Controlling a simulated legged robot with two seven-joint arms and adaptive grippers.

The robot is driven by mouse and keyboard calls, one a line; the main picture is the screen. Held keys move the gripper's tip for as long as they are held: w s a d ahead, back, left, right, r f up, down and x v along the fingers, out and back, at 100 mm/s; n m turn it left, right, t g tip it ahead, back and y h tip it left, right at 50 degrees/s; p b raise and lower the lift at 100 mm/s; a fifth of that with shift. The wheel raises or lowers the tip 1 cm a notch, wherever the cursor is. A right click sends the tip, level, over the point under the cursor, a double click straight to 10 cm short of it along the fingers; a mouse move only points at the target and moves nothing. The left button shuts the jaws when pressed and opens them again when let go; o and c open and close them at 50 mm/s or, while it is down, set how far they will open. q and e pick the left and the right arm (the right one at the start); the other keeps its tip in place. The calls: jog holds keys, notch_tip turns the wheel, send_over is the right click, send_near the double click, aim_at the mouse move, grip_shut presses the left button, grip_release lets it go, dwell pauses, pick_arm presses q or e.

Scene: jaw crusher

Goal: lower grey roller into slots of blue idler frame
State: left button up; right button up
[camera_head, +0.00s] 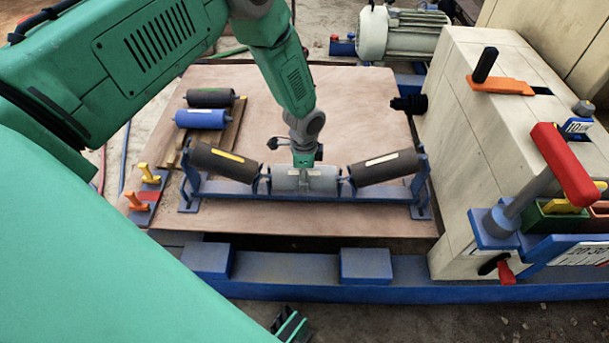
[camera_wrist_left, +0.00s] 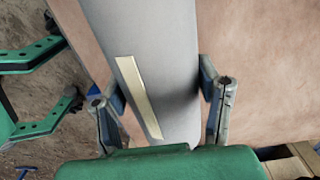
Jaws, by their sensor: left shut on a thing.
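The grey roller (camera_head: 318,181) lies level at the middle of the blue idler frame (camera_head: 330,195), between two dark tilted rollers. It also shows in the left wrist view (camera_wrist_left: 165,45), with a cream label strip along it. My left gripper (camera_head: 304,163) reaches down from above and is shut across the roller's middle; its fingers (camera_wrist_left: 160,85) sit on either side of it. Whether the roller ends are inside the slots cannot be told. My right gripper (camera_head: 290,324) shows partly at the bottom edge; its spread fingers appear at the left of the left wrist view (camera_wrist_left: 68,72).
Dark and blue spare rollers (camera_head: 201,118) lie on a wooden rack at the left. Orange and yellow pieces (camera_head: 148,180) stand left of the frame. A cream machine housing (camera_head: 470,170) with levers blocks the right. A blue beam (camera_head: 300,270) crosses in front.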

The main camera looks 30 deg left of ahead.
pick_arm(q)
jog(key=shift+f, duration=0.4)
jog(key=o, duration=1.8)
jog(key=shift+w, duration=0.1)
jog(key=shift+c, duration=0.2)
notch_tip(320, 180, up, 12)
jog(key=shift+f, duration=0.1)
